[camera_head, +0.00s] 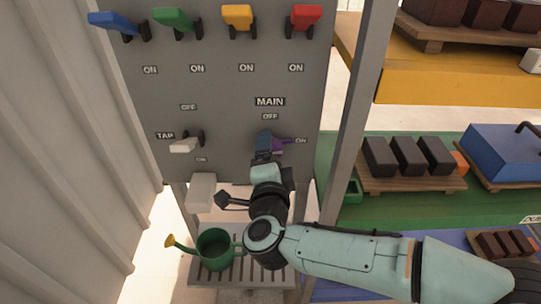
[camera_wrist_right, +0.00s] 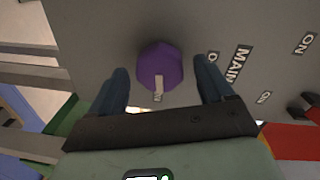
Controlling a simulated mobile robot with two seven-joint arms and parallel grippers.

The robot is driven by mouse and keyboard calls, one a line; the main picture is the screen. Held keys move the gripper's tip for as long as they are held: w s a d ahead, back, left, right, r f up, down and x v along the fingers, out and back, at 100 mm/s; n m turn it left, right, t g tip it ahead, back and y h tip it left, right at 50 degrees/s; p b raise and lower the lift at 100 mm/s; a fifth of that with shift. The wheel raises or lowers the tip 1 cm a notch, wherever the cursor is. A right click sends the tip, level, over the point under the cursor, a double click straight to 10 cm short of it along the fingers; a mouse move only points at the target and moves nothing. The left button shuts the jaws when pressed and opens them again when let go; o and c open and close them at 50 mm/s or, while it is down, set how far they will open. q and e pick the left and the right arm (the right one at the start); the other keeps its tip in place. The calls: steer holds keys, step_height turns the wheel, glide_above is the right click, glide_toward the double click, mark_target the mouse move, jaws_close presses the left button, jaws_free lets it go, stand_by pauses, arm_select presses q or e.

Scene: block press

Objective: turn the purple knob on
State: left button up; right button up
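The purple knob (camera_head: 280,144) is on the grey panel under the MAIN and OFF labels, with an ON label to its right. In the head view its visible part tapers right toward that ON label. My right gripper (camera_head: 265,143) is at the knob and hides its left part. In the right wrist view the knob (camera_wrist_right: 160,62) sits between my two open dark-blue fingers, with a visible gap on each side. A pale strip shows at the knob's lower edge there. My left gripper is not in view.
A white TAP lever (camera_head: 185,145) is left of the knob. Blue, green, yellow and red levers (camera_head: 305,18) line the panel's top. A green watering can (camera_head: 214,249) stands on a slatted shelf below. A grey post (camera_head: 357,120) stands right of the panel.

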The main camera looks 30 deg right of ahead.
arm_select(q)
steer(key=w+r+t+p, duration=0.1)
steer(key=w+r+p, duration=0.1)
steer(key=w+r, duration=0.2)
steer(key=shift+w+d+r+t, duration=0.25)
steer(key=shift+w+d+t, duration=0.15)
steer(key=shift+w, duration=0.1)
arm_select(e)
steer(key=v, duration=1.3)
steer(key=shift+s, duration=0.2)
arm_select(q)
steer(key=shift+p, duration=0.3)
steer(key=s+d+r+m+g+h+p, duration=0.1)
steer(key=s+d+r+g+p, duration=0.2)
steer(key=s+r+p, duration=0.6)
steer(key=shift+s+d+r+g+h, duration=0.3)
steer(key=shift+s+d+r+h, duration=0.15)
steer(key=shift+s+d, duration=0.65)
arm_select(e)
steer(key=w+d+f+n, duration=0.1)
steer(key=w+d+n, duration=0.6)
steer(key=w+n, duration=0.4)
steer(key=n, duration=0.4)
steer(key=shift+w+f+t, duration=0.15)
steer(key=shift+w+t, duration=0.15)
steer(key=shift+t, duration=0.1)
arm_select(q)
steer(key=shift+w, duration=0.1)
